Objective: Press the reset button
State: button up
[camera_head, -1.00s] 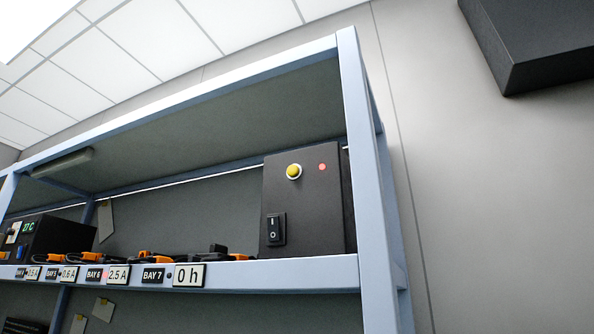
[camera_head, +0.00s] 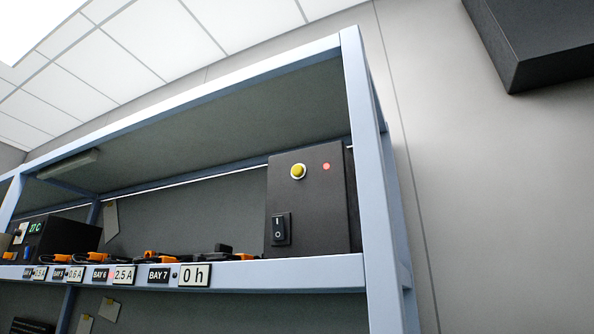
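A round yellow button (camera_head: 298,171) with a pale ring sits near the top of a black box (camera_head: 309,215) at the right end of the shelf. I see no label on the button. A lit red lamp (camera_head: 326,166) is to its right, and a black rocker switch (camera_head: 280,229) is below it on the same face. My gripper is not in view.
The blue rack's right upright (camera_head: 376,190) stands just right of the box. The shelf's front edge (camera_head: 320,273) carries bay labels, with orange and black connectors behind it. A dark box (camera_head: 535,38) juts out at the upper right.

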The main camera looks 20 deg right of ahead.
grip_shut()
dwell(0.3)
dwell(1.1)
